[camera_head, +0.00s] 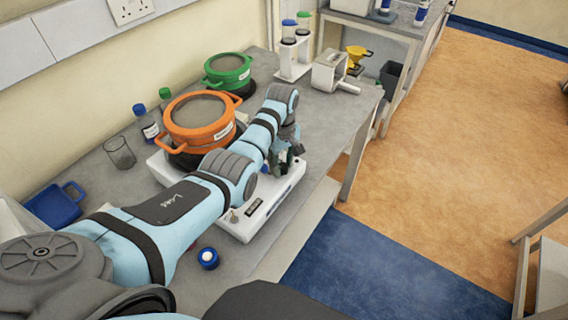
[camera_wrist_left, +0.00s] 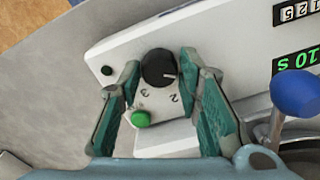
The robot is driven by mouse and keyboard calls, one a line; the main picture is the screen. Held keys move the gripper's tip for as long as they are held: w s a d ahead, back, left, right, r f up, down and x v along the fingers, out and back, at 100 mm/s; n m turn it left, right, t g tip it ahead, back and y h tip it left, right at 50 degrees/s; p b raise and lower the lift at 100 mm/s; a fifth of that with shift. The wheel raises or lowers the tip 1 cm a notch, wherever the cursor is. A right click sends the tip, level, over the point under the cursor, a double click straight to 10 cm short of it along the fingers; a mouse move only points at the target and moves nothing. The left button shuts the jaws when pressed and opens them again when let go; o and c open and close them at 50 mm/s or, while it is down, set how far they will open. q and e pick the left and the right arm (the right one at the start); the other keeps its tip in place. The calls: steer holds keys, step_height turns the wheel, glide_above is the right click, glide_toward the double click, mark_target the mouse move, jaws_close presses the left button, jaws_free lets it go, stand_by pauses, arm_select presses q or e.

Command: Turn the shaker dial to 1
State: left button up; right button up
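The shaker (camera_head: 243,224) is a white box on the bench with an orange pan (camera_head: 199,121) on top. In the left wrist view its black round dial (camera_wrist_left: 159,68) has a light mark pointing right, toward one finger. The numerals 3 and 2 show below it; I cannot see a 1. My left gripper (camera_wrist_left: 160,72) is open, with one teal finger on each side of the dial. The right finger is very close to it; I cannot tell if they touch. In the head view my left gripper (camera_head: 286,155) is at the shaker's front and hides the dial. My right gripper is not in view.
A green button (camera_wrist_left: 140,119) sits below the dial, between the fingers. A blue ball knob (camera_wrist_left: 297,92) on a metal stem is at the right. A green pan (camera_head: 228,68), a beaker (camera_head: 120,152), a blue tray (camera_head: 57,204) and a blue-capped bottle (camera_head: 208,258) stand around the shaker.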

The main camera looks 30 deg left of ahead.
mark_target(282, 165)
arm_select(q)
steer(key=shift+o, duration=1.2)
steer(key=shift+w+a+f, duration=0.1)
steer(key=shift+f, duration=0.05)
step_height(282, 165, up, 8)
steer(key=shift+f, duration=0.2)
step_height(282, 165, down, 7)
steer(key=shift+f, duration=0.1)
steer(key=shift+f+m, duration=0.2)
steer(key=shift+m, duration=1.2)
